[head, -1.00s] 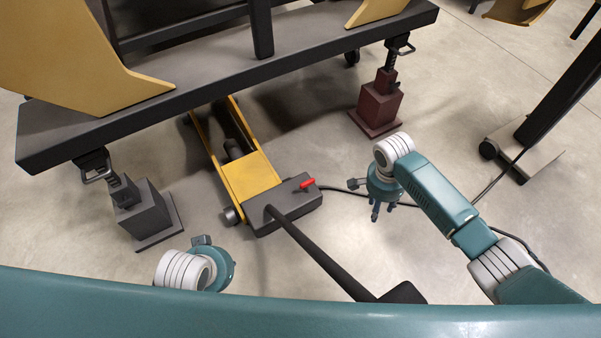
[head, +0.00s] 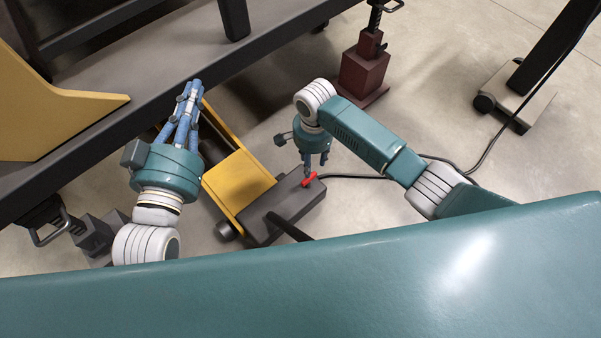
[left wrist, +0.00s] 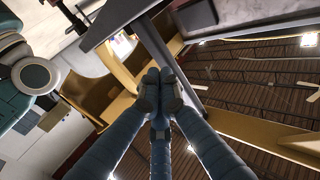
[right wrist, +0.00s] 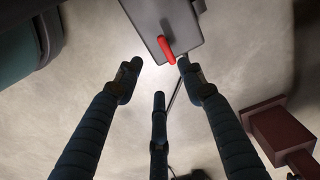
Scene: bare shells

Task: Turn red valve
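The red valve (head: 309,179) is a small red lever on top of the dark grey block (head: 285,207) of a yellow floor jack. It also shows in the right wrist view (right wrist: 167,50), near the upper middle. My right gripper (head: 309,166) hangs just above and beside the valve, pointing down. Its fingers (right wrist: 160,85) are spread apart with nothing between them; one fingertip is close to the red lever, and I cannot tell if they touch. My left gripper (head: 190,92) is raised in front of the dark frame, its fingertips together and empty, as the left wrist view (left wrist: 160,85) shows.
The yellow jack body (head: 238,182) reaches under the dark frame beam (head: 140,85). A dark red jack stand (head: 362,70) is at the upper right, a grey stand (head: 97,238) at the lower left. A black cable (head: 440,158) runs across the floor to the right.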

